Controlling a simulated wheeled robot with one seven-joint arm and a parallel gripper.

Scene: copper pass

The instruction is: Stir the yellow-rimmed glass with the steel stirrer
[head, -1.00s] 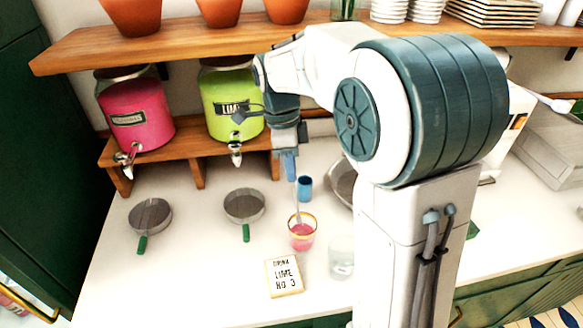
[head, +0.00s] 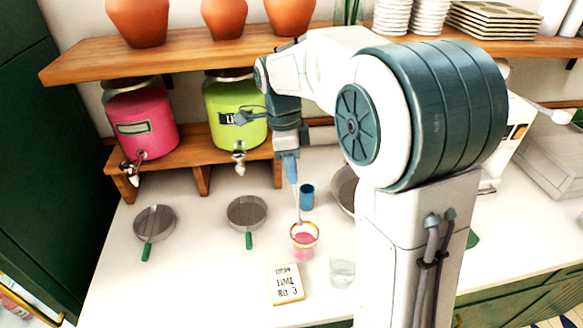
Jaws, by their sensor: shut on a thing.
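The yellow-rimmed glass (head: 304,241) stands on the white counter and holds pink liquid. My gripper (head: 291,173) is above it, shut on the steel stirrer (head: 297,205). The stirrer hangs down steeply from the fingers, and its lower end reaches into the mouth of the glass. How deep its tip sits in the liquid is hard to tell.
A clear glass (head: 341,270) and a drink card (head: 286,284) are near the yellow-rimmed glass. A blue cup (head: 306,196) stands just behind it. Two green-handled strainers (head: 155,223) (head: 247,213) lie to the left. Pink (head: 142,124) and lime (head: 236,110) dispensers stand on a wooden riser.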

